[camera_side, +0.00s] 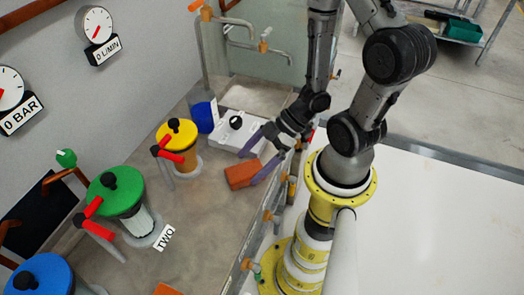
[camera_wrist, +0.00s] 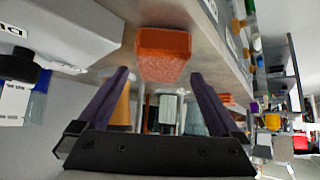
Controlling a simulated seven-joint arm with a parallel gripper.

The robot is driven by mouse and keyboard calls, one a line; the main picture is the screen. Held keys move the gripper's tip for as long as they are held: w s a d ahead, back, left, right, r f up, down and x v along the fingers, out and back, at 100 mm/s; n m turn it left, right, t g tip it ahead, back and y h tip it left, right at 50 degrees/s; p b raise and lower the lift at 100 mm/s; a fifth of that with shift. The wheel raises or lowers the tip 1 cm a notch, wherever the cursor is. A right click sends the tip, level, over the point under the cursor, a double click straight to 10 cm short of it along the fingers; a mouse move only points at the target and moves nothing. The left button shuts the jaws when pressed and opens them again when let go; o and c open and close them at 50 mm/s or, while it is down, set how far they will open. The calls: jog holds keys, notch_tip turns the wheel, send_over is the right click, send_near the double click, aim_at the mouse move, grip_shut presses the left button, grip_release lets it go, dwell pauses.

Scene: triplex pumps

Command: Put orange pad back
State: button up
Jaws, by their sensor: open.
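An orange pad (camera_side: 241,174), a brick-shaped block, lies on the grey-brown bench to the right of the yellow-topped pump. In the wrist view the orange pad (camera_wrist: 163,55) appears ahead of and between my fingertips. My gripper (camera_side: 247,168) has two purple fingers spread apart, with their tips close to the pad on its right side. In the wrist view my gripper (camera_wrist: 160,75) is open with nothing held. I cannot tell whether a finger touches the pad. A second orange block (camera_side: 167,289) is partly cut off at the bottom edge of the side view.
A white box with a black knob (camera_side: 228,139) and a blue container (camera_side: 205,116) stand just behind the pad. Pumps with yellow (camera_side: 177,133), green (camera_side: 117,190) and blue (camera_side: 40,275) tops line the left. Pipes and valves (camera_side: 268,216) edge the bench's right side.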

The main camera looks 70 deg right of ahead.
jog(key=shift+v, duration=2.2)
jog(key=w+d+h, duration=0.1)
jog(key=d, duration=0.1)
jog(key=w+d+h, duration=0.1)
jog(key=d+h, duration=0.1)
jog(key=w+d+r+h, duration=0.1)
jog(key=d, duration=0.2)
jog(key=shift+m, duration=0.3)
jog(key=d+h, duration=0.1)
jog(key=w+d+r, duration=0.1)
jog(key=d+r+h, duration=0.1)
jog(key=shift+w+d+r+m+h, duration=0.2)
jog(key=shift+w+d+m+h, duration=0.1)
jog(key=shift+m, duration=0.1)
notch_tip(320, 180, up, 13)
jog(key=m+h, duration=0.4)
jog(key=m, duration=0.2)
jog(key=s+a+r+m+y, duration=0.1)
jog(key=s+a+r+y, duration=0.3)
jog(key=s+a, duration=0.3)
jog(key=a, duration=0.2)
jog(key=shift+a+m+g, duration=0.3)
jog(key=shift+a+g, duration=0.05)
jog(key=shift+g, duration=0.05)
jog(key=shift+s, duration=0.15)
